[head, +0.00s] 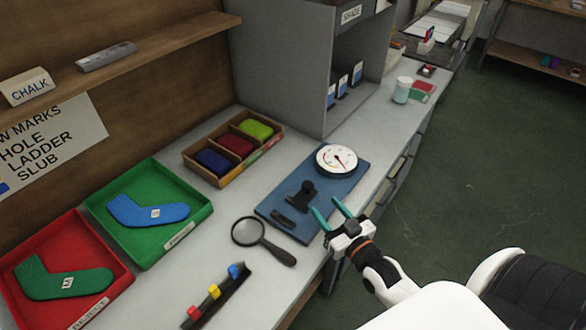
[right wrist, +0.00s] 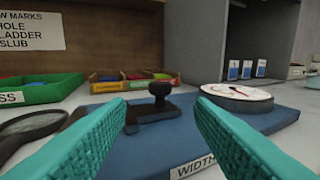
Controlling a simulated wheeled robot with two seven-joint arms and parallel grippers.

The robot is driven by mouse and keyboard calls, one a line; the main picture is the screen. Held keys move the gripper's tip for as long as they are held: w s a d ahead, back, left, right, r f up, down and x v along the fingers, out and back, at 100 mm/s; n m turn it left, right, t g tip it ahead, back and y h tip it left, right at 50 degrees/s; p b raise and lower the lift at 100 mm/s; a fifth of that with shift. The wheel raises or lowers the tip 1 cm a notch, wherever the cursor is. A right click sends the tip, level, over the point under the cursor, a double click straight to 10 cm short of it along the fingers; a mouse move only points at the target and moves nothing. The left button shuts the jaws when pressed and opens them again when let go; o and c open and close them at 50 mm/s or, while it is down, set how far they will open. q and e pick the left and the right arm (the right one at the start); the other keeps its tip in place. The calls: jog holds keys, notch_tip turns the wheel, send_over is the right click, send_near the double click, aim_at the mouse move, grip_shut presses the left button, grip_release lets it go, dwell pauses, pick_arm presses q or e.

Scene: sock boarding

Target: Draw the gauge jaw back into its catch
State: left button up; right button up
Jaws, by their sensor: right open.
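The width gauge is a blue board (head: 284,228) on the bench, with a white round dial (head: 337,159) at its far end. A black jaw with a knob (head: 302,194) stands near the board's middle, and a separate dark piece (head: 290,217) lies nearer its front left. In the right wrist view the black knob (right wrist: 160,92) shows between my fingers, farther off. My right gripper (head: 328,214) has teal fingers, is open and empty, and is at the board's right edge, pointing towards the knob. Whether the jaw sits in a catch cannot be told. My left gripper is not in view.
A magnifying glass (head: 276,250) lies left of the board. A green tray (head: 189,225) holds a blue sock, and a red tray (head: 119,283) holds a green sock. A cardboard box (head: 196,172) of coloured bundles stands behind. A strip with coloured blocks (head: 225,298) is at the front.

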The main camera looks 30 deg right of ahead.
aim_at(311, 187)
jog(key=shift+w+r, duration=0.1)
jog(key=shift+w, duration=0.3)
jog(key=w, duration=0.5)
jog(key=shift+r+p, duration=0.25)
jog(key=shift+p, duration=0.1)
jog(key=w, duration=0.5)
jog(key=shift+w+f, duration=0.2)
jog(key=shift+w, duration=0.2)
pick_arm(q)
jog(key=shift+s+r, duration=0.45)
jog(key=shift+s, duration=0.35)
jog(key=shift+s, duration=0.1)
pick_arm(e)
jog(key=shift+c, duration=0.3)
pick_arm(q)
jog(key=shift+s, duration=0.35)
pick_arm(e)
grip_shut()
